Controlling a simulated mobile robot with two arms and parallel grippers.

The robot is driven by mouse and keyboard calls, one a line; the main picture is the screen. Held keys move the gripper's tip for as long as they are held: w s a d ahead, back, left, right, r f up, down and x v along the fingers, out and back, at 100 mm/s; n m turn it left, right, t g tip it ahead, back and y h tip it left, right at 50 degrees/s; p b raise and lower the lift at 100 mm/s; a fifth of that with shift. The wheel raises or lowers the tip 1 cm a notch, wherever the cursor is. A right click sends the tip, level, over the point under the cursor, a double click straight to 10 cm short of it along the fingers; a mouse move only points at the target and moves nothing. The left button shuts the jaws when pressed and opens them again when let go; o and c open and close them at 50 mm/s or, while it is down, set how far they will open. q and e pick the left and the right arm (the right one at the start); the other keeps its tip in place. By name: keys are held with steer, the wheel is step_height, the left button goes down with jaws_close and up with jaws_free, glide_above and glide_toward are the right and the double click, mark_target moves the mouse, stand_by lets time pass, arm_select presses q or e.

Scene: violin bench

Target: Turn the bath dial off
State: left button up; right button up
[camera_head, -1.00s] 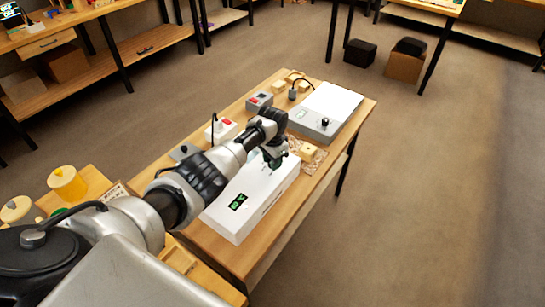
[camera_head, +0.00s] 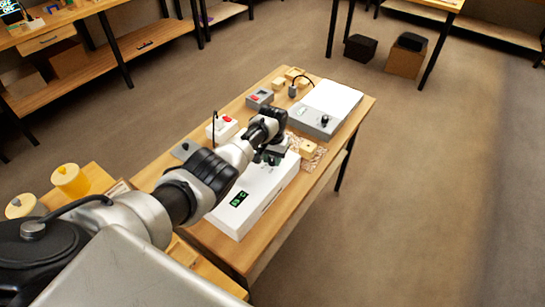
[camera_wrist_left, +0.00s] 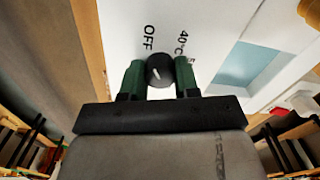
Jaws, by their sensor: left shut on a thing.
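The bath is a white box (camera_head: 262,195) on the wooden bench, with a small green display (camera_head: 239,199) too small to read. In the left wrist view its dial is a round black knob (camera_wrist_left: 158,71) with a pale pointer line. The printed words OFF (camera_wrist_left: 149,38) and 40°C (camera_wrist_left: 183,44) stand on the white panel above it. My left gripper (camera_wrist_left: 160,78) has its green fingers on either side of the dial, shut on it. In the head view the left gripper (camera_head: 269,157) is over the bath's far part, and the arm hides the dial. My right gripper is not in view.
A grey-white flat device (camera_head: 325,108) with a black knob stands behind the bath. A red-and-white switch box (camera_head: 222,128) and a grey box with a red part (camera_head: 260,98) sit to the left.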

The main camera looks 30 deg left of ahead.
mark_target(272, 158)
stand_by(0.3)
arm_select(q)
steer(key=o, duration=0.9)
steer(key=shift+r, duration=0.3)
step_height(272, 158, up, 10)
steer(key=shift+r+p, duration=0.15)
steer(key=shift+p, duration=0.25)
